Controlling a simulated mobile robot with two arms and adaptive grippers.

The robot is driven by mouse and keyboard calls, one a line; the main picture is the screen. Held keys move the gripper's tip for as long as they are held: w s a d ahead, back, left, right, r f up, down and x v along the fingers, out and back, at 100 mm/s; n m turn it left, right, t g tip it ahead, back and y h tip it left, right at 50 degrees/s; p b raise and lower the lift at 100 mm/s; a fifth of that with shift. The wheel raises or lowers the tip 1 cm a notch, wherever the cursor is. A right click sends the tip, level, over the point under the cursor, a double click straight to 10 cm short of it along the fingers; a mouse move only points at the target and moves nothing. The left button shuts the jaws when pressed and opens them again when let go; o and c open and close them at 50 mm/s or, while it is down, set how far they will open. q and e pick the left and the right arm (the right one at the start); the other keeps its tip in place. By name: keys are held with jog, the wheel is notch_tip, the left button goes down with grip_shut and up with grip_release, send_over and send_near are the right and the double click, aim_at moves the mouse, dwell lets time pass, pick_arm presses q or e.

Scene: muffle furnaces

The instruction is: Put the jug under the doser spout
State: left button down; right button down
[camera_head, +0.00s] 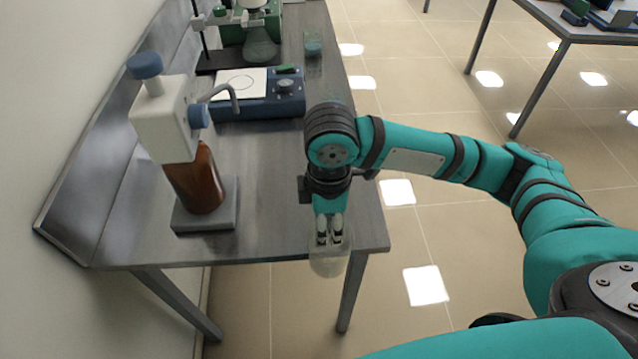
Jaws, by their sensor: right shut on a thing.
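The jug (329,263) is a clear vessel below my right gripper, by the front edge of the bench; its lower part shows against the floor. My right gripper (329,237) points down and is shut on the jug's upper part. The doser (165,120) is a white bottle-top unit with a blue knob on a brown bottle (196,182), standing on a grey base at the left. Its thin grey spout (226,90) reaches right and bends down. The jug is apart from the spout, to its right and nearer me. My left gripper is not in view.
A blue hotplate-like device (258,107) with a white top stands behind the doser. A stand with a flask (259,46) and a small beaker (312,46) are farther back. The bench top (262,210) between doser and right gripper is clear.

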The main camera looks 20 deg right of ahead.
jog(key=shift+s+a, duration=0.1)
jog(key=shift+s, duration=0.3)
jog(key=shift+s+d+r+m, duration=0.1)
jog(key=shift+d+r+m, duration=0.5)
jog(key=shift+m, duration=1.85)
jog(key=shift+s+d+r+m, duration=0.25)
jog(key=shift+d+m, duration=0.6)
jog(key=shift+m, duration=1.65)
jog(key=shift+d+r+m, duration=0.55)
jog(key=shift+d+m, duration=0.15)
jog(key=shift+m, duration=1.75)
